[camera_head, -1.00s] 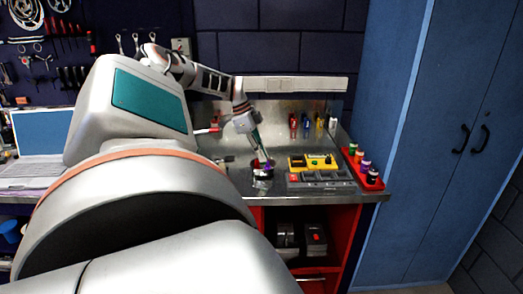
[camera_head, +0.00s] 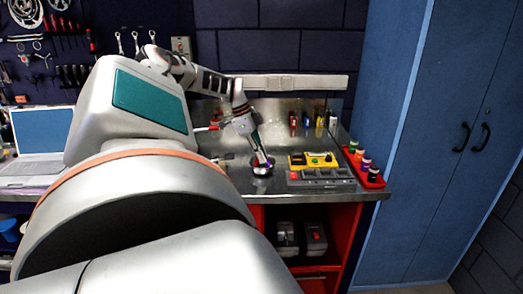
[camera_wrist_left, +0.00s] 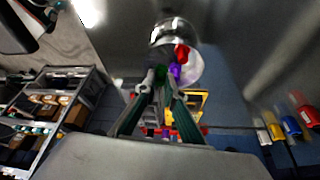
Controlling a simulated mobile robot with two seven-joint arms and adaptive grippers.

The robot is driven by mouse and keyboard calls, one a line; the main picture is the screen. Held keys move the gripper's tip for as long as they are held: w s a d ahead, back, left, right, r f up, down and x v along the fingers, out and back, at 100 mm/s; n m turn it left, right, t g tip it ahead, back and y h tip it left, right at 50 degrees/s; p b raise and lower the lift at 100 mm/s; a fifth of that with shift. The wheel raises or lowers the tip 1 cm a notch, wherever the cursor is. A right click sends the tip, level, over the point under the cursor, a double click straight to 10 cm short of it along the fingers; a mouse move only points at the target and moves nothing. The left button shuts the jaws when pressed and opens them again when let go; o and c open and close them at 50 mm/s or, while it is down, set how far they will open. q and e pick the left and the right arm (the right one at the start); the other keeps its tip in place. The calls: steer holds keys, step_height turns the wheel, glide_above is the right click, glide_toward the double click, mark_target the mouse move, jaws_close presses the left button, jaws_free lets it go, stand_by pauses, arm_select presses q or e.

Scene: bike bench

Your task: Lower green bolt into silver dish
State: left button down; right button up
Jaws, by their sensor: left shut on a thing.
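The silver dish (camera_head: 262,172) stands on the steel bench top, and its shiny rim also shows in the left wrist view (camera_wrist_left: 172,28). A red piece (camera_wrist_left: 181,53) and a purple piece (camera_wrist_left: 175,71) show at the dish in that view. My left gripper (camera_head: 264,160) points down at the dish from above. In the left wrist view its fingers (camera_wrist_left: 160,82) are shut on the green bolt (camera_wrist_left: 162,71), which is mostly hidden between them. I cannot tell whether the bolt touches the dish. My right gripper is not in view.
A yellow box (camera_head: 312,160) and a grey tray (camera_head: 318,178) lie right of the dish. A red tray (camera_head: 373,181) with several coloured containers is at the bench's right end. My own arm covers much of the left side of the head view.

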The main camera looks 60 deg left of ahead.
arm_select(q)
steer(key=shift+f+b, duration=0.85)
steer(key=shift+f, duration=0.45)
stand_by(0.5)
steer(key=c, duration=2)
jaws_free()
steer(key=shift+c, duration=0.2)
steer(key=v, duration=1.2)
steer(key=shift+d, duration=0.1)
